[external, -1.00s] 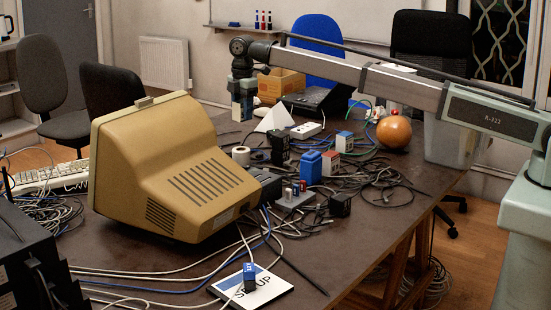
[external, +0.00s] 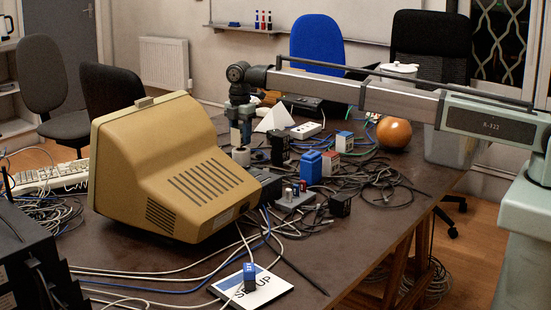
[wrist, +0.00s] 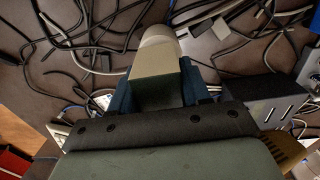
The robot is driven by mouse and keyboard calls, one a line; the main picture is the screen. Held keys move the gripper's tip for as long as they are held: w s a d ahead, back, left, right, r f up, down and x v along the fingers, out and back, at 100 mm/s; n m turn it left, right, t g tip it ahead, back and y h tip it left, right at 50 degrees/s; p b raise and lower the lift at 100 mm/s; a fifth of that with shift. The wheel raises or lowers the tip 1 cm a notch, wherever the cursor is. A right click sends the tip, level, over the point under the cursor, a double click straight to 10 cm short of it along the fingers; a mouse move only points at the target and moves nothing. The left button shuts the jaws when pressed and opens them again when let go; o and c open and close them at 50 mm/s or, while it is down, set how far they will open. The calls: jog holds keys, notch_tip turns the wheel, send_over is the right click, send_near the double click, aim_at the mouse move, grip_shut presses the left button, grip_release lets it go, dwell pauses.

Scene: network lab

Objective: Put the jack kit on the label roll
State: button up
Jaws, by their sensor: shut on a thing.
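My gripper (external: 241,127) points down behind the beige monitor, shut on the jack kit. The jack kit (external: 241,137) is a small pale box, partly covered by the fingers in the external view. In the wrist view the kit (wrist: 154,84) shows as a grey-beige block between the dark fingers. The white label roll (external: 241,156) stands on the table directly below the kit in the external view. Its pale rounded side (wrist: 158,36) shows just past the block in the wrist view. I cannot tell whether kit and roll touch.
The large beige monitor (external: 165,165) stands close, left and in front. A black box (external: 280,148), a white pyramid (external: 275,119) and a power strip (external: 305,131) are close on the right. Tangled cables (external: 385,175), a blue box (external: 310,167) and an orange ball (external: 394,132) lie farther right.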

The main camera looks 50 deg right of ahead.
aim_at(240, 126)
jog(key=shift+f, duration=0.7)
jog(key=shift+f, duration=0.15)
jog(key=o, duration=1.1)
notch_tip(240, 126, up, 12)
jog(key=shift+f, duration=0.1)
jog(key=shift+r, duration=0.3)
